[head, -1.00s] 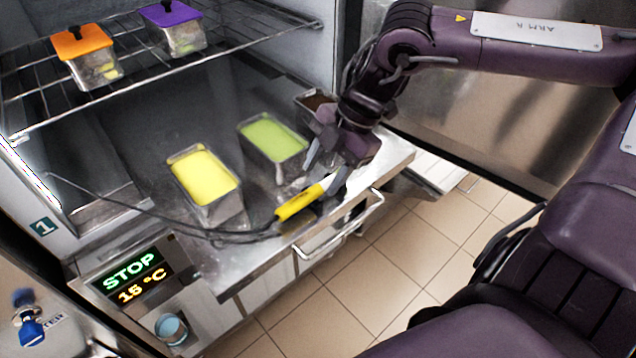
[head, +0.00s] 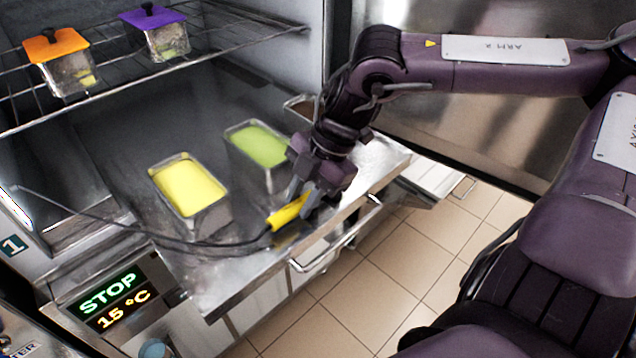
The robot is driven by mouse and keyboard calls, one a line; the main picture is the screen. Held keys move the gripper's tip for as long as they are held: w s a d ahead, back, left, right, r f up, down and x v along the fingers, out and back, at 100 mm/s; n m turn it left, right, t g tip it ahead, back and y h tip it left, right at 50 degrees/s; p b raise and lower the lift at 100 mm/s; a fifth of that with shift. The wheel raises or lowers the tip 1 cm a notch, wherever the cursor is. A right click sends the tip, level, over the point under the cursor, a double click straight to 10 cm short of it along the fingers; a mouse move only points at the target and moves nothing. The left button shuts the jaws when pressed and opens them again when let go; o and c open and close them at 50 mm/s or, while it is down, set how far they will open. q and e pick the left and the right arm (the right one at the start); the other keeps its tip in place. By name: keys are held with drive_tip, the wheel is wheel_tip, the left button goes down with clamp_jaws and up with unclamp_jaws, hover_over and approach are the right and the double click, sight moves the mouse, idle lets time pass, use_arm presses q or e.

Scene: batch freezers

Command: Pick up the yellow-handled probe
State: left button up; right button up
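The yellow-handled probe (head: 287,214) lies near the front edge of the steel surface, its dark cable running left from it. My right gripper (head: 291,203) is at the probe's right part, with its fingers pointing down around the yellow handle. The fingers hide part of the handle. I cannot tell whether they have closed on it. My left gripper is not in view.
A tub of yellow ice cream (head: 190,187) and a tub of green ice cream (head: 259,146) stand behind the probe. A dark-filled tub (head: 299,104) is partly hidden by my arm. A wire shelf (head: 200,58) holds orange-lidded (head: 56,46) and purple-lidded (head: 152,17) containers. A handle bar (head: 340,238) is in front.

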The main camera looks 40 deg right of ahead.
clamp_jaws()
